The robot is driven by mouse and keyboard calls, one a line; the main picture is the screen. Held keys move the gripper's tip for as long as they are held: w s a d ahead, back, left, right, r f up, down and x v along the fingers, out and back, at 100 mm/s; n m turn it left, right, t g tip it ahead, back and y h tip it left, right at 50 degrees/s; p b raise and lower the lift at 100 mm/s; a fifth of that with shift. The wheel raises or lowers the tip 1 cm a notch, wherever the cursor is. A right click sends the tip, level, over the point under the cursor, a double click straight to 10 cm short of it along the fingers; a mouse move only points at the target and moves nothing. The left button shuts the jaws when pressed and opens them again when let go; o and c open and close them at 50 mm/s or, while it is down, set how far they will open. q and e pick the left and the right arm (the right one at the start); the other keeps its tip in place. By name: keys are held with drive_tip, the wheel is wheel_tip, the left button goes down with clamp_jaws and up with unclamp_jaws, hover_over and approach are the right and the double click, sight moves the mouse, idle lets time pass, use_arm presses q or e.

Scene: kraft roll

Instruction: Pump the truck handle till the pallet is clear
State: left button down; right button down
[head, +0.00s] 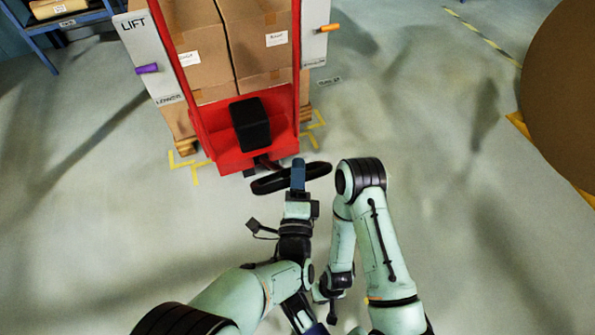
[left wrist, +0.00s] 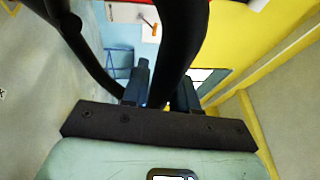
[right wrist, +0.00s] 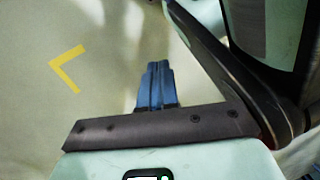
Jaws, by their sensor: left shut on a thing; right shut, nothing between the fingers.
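The red pallet truck (head: 245,150) stands upper centre in the head view, with a black box on its front. Its black looped handle (head: 268,185) sticks out toward me, low and roughly level. My left gripper (head: 298,175) is shut on the handle's bar; the black loop (left wrist: 182,45) runs between its fingers (left wrist: 160,88) in the left wrist view. A wooden pallet (head: 184,146) shows partly beneath cartons (head: 205,60); I cannot tell its gap to the floor. My right gripper (right wrist: 157,85) is shut and empty over bare floor in the right wrist view.
Side panels flank the load: a left one (head: 150,45) marked LIFT with a purple lever (head: 147,69), and a right one with an orange lever (head: 329,28). Yellow corner marks (head: 190,163) lie by the pallet. A large brown roll (head: 565,95) stands right. Floor between is clear.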

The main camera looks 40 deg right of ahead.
use_arm(q)
drive_tip(key=c, duration=1)
unclamp_jaws()
drive_tip(key=shift+f, duration=0.45)
drive_tip(key=shift+w+r, duration=0.1)
drive_tip(key=shift+r, duration=0.05)
drive_tip(key=p+v, duration=0.4)
drive_tip(key=v, duration=0.9)
drive_tip(key=shift+r, duration=0.1)
use_arm(e)
drive_tip(key=w+a+r+t, duration=0.1)
drive_tip(key=w+r+t, duration=0.2)
drive_tip(key=w+r, duration=0.3)
drive_tip(key=shift+w+r+n, duration=0.2)
drive_tip(key=shift+w+n, duration=0.1)
drive_tip(key=shift+w, duration=0.8)
use_arm(q)
drive_tip(key=shift+a, duration=0.1)
